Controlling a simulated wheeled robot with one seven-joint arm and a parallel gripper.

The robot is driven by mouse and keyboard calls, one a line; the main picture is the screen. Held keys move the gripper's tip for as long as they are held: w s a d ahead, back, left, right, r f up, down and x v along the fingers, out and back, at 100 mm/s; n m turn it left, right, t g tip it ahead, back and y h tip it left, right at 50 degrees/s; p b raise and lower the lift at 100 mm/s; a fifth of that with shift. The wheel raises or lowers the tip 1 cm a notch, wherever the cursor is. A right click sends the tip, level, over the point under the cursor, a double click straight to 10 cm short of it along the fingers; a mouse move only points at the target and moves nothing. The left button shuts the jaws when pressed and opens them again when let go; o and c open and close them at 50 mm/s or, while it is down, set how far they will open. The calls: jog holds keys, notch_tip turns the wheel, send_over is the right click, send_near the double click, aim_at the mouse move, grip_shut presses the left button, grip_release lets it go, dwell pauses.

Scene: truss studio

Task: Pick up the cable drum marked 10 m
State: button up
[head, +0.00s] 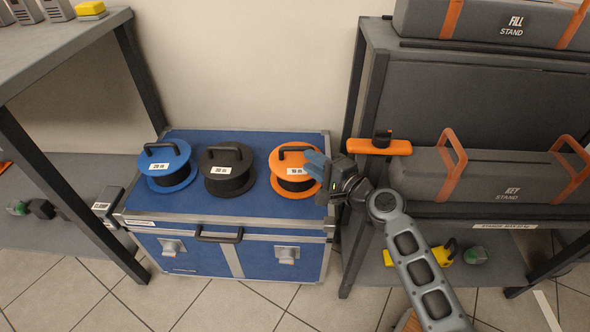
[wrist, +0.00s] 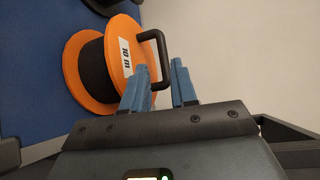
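The cable drum marked 10 m (head: 293,184) is orange with a black winding and a black handle on top. It stands at the right end of a blue case lid in the head view. In the wrist view the orange drum (wrist: 88,62) fills the upper left, its "10 m" label readable. My gripper (head: 316,166) is at the drum's right side, near its handle. In the wrist view my gripper (wrist: 160,66) has its two blue fingers apart, and one end of the handle (wrist: 163,62) appears between them. I cannot tell if they touch it.
A black drum (head: 227,182) and a blue drum marked 20 m (head: 168,178) stand left on the blue case (head: 260,225). A grey shelf (head: 362,100) with long cases and an orange-handled tool (head: 370,147) stands right. Another shelf (head: 60,48) stands left.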

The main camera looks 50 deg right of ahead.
aim_at(301, 149)
jog(key=shift+d+b+x, duration=0.2)
jog(key=shift+x, duration=0.75)
jog(key=shift+d+b+x, duration=0.15)
jog(key=shift+x, duration=0.75)
jog(key=shift+d+b+x, duration=0.2)
jog(key=shift+x, duration=0.75)
jog(key=shift+s+r, duration=0.1)
jog(key=shift+c, duration=0.2)
grip_shut()
jog(key=shift+r, duration=0.1)
